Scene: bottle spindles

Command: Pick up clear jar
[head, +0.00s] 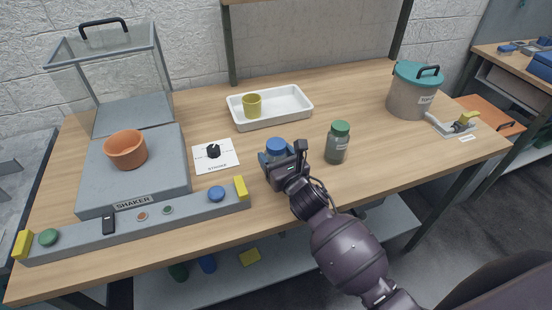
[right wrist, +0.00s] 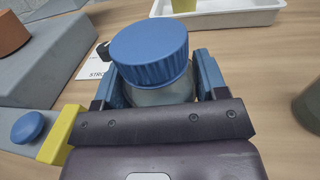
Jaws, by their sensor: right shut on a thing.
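The clear jar (right wrist: 160,96) has a ribbed blue lid (right wrist: 150,48) and stands upright between the fingers of my right gripper (right wrist: 158,90). In the head view its blue lid (head: 276,145) shows just beyond my right gripper (head: 274,158), which hides most of its body. My right gripper is shut on the jar, one finger on each side below the lid. Whether the jar's base touches the table is hidden. My left gripper is not in view.
A grey bottle with a green lid (head: 338,143) stands close to the right. A white tray (head: 290,115) with a yellow cup (head: 252,105) lies behind. The shaker (head: 150,190) with an orange pot (head: 125,150) is at left. A teal-lidded bucket (head: 411,98) stands at back right.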

